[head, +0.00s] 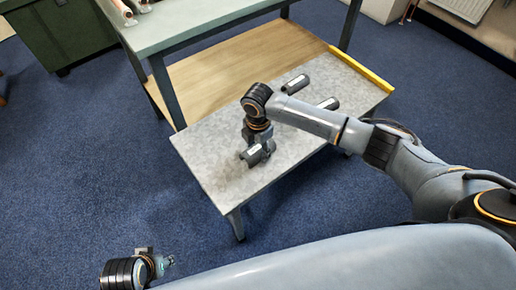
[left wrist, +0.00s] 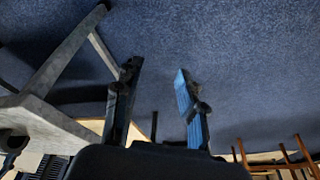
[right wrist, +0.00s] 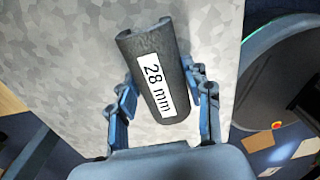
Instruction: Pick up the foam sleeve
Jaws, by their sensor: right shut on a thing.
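A dark grey foam sleeve with a white "28 mm" label (right wrist: 153,84) lies between the fingers of my right gripper (right wrist: 160,88) in the right wrist view. The fingers press on its two sides, so the gripper is shut on it. In the head view the same sleeve (head: 258,153) is at the near part of the low speckled table (head: 215,165), partly hidden under my right gripper. I cannot tell whether it touches the tabletop. My left gripper (left wrist: 157,78) is open and empty, away from the table over the blue floor.
Two more dark labelled sleeves, a farther one (head: 295,84) and a nearer one (head: 328,103), lie on the table beyond my right arm. A yellow strip (head: 362,70) edges the table's far right end. A pale green workbench (head: 190,25) with a wooden lower shelf (head: 235,70) stands behind.

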